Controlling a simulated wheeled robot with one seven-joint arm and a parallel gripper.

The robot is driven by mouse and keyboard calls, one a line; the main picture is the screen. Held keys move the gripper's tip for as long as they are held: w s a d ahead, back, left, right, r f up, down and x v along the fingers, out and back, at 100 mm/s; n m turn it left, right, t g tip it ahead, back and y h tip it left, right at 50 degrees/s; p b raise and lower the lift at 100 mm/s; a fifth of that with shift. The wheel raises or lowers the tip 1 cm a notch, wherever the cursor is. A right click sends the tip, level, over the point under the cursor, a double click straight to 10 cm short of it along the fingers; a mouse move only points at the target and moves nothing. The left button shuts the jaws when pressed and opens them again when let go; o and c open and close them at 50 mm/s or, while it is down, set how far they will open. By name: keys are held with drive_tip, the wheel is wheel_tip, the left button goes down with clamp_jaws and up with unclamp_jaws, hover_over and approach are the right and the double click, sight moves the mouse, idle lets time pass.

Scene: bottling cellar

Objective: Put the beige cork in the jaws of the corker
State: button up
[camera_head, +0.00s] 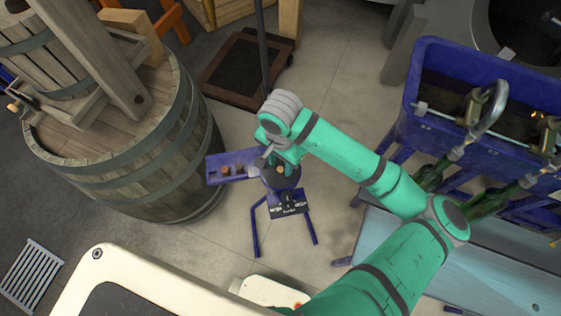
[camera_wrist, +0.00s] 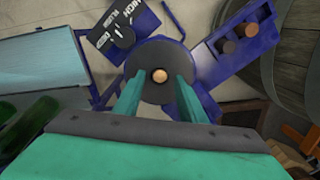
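The corker (camera_head: 287,200) stands on blue legs at the middle of the head view, with a dark round top that also shows in the wrist view (camera_wrist: 160,54). The beige cork (camera_wrist: 160,76) shows end-on as a small pale disc at the centre of that top; its depth in the jaws cannot be told. It also shows in the head view (camera_head: 280,169). My gripper (camera_wrist: 159,80) is over the corker top, its two green fingers apart on either side of the cork, with visible gaps. It is open and empty. In the head view my wrist partly hides the corker top.
A blue side tray (camera_wrist: 239,57) beside the corker holds a brown cork (camera_wrist: 245,30) and a darker one (camera_wrist: 226,46). A black label plate (camera_wrist: 122,33) is on the corker's other side. A barrel (camera_head: 140,150) stands left; a blue bottle filler (camera_head: 480,95) and bench (camera_head: 430,265) stand right.

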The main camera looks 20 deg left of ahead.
drive_tip(key=shift+r, duration=0.1)
wheel_tip(320, 180, up, 11)
drive_tip(key=shift+f, duration=0.2)
idle(0.4)
idle(0.4)
